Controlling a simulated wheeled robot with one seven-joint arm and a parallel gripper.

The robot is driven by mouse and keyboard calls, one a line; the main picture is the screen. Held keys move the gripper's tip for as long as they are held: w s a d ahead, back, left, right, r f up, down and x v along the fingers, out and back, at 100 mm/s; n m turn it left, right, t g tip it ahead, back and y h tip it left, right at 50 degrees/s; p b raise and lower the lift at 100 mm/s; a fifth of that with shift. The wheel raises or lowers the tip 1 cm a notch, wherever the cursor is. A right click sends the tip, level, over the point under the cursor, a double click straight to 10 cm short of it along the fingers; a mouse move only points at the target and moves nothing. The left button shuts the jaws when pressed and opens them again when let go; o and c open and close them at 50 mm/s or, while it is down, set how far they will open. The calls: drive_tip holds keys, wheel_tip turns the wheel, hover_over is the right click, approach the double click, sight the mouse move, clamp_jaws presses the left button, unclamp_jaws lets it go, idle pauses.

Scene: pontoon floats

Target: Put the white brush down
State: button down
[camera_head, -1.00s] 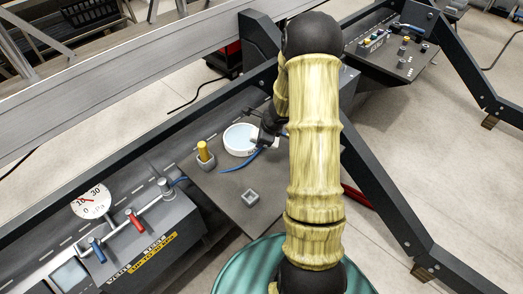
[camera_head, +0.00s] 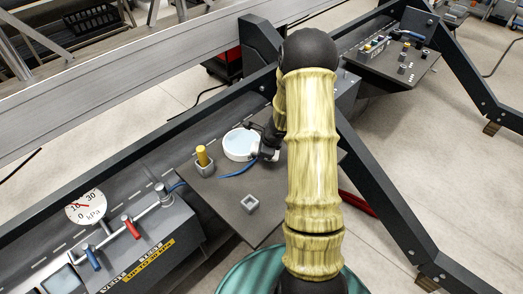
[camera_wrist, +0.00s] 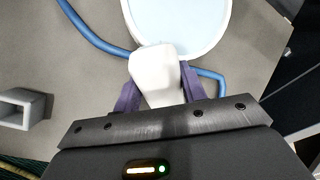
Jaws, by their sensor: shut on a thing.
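My gripper (camera_wrist: 147,100) is shut on the white brush (camera_wrist: 155,72), which shows in the wrist view as a pale, rounded block between the two purple fingers. Its far end overlaps the near rim of a round white dish (camera_wrist: 128,14) with a pale blue inside; I cannot tell whether they touch. In the head view my gripper (camera_head: 268,150) is low over the grey table (camera_head: 225,205), just right of the dish (camera_head: 240,145). The arm hides part of that area. Whether the brush touches the table is unclear.
A blue hose (camera_wrist: 95,32) lies on the table and runs behind the brush. A small grey square socket (camera_head: 250,204) stands nearer, and a yellow peg (camera_head: 202,156) stands in another at left. Table between them is clear. A gauge and valve panel (camera_head: 140,245) is at lower left.

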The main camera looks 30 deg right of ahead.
drive_tip(key=shift+f, duration=0.15)
drive_tip(key=c, duration=0.8)
unclamp_jaws()
drive_tip(key=shift+r, duration=0.3)
drive_tip(key=p+v, duration=0.4)
drive_tip(key=v, duration=0.7)
drive_tip(key=shift+s+r+p, duration=0.25)
drive_tip(key=shift+r+p, duration=0.05)
drive_tip(key=shift+r, duration=0.05)
drive_tip(key=s+a+r+n, duration=0.3)
drive_tip(key=s+a+n, duration=0.2)
drive_tip(key=n, duration=0.3)
drive_tip(key=s+a+r+n+g, duration=0.1)
drive_tip(key=s+a+r+n, duration=0.2)
drive_tip(key=s+a+n, duration=0.2)
drive_tip(key=s+a+r+n+g+h, duration=0.1)
drive_tip(key=s+a+r+n, duration=0.3)
drive_tip(key=n, duration=0.7)
drive_tip(key=shift+s+a+r+n, duration=0.15)
drive_tip(key=shift+s+a, duration=0.15)
drive_tip(key=shift+a, duration=0.2)
drive_tip(key=shift+s+a+f+n, duration=0.15)
drive_tip(key=shift+s+a, duration=0.15)
drive_tip(key=shift+a, duration=0.15)
